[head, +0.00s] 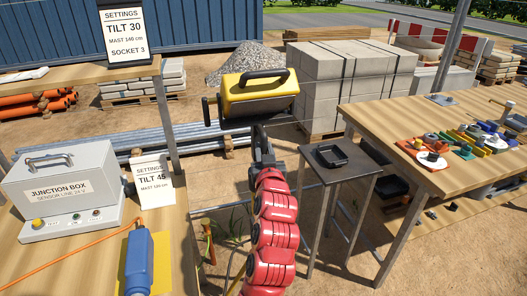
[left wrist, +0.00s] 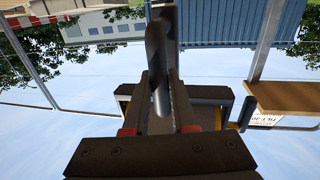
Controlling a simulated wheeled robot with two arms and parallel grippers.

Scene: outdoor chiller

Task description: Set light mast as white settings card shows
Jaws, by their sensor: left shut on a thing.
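The yellow lamp head (head: 259,95) has a black handle on top and a dark knob (head: 205,110) at its left. My left gripper (head: 262,135), on the red arm, is against the lamp's near side. In the left wrist view its fingers (left wrist: 160,105) are shut on a dark bar (left wrist: 157,60), seemingly a lamp handle. A white card (head: 123,34) on the upper shelf reads "TILT 30", a mast height of about 140 cm and "SOCKET 3". A second white card (head: 153,184) reads "TILT 45" and a mast height, apparently 120 cm. My right gripper is out of view.
A small dark table (head: 340,172) with a black tray (head: 330,155) stands right of my arm. The right bench (head: 385,125) holds several coloured parts. Pallet blocks (head: 345,75) stand behind.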

